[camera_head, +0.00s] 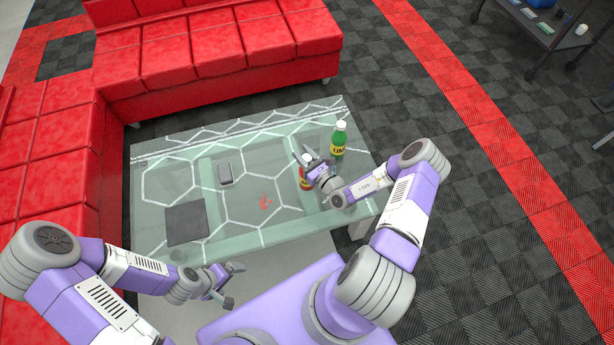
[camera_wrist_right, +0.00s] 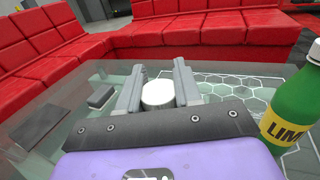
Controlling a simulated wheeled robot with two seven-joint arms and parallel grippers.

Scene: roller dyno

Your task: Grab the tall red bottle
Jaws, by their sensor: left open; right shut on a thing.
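The red bottle (camera_head: 304,183) with a white cap stands on the glass table (camera_head: 240,238), partly hidden by my right gripper (camera_head: 308,164). My right gripper is shut on it; in the right wrist view its white cap (camera_wrist_right: 158,95) shows between the two fingers (camera_wrist_right: 158,88). I cannot tell whether the bottle is touching the table. My left gripper (camera_head: 232,284) is open and empty, near the table's front edge at the lower left.
A green bottle (camera_head: 339,140) with a yellow label stands close to the right gripper; it also shows in the right wrist view (camera_wrist_right: 290,110). A dark square (camera_head: 186,222) and a small grey box (camera_head: 225,173) lie on the table. Red sofas (camera_head: 215,45) border the back and left.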

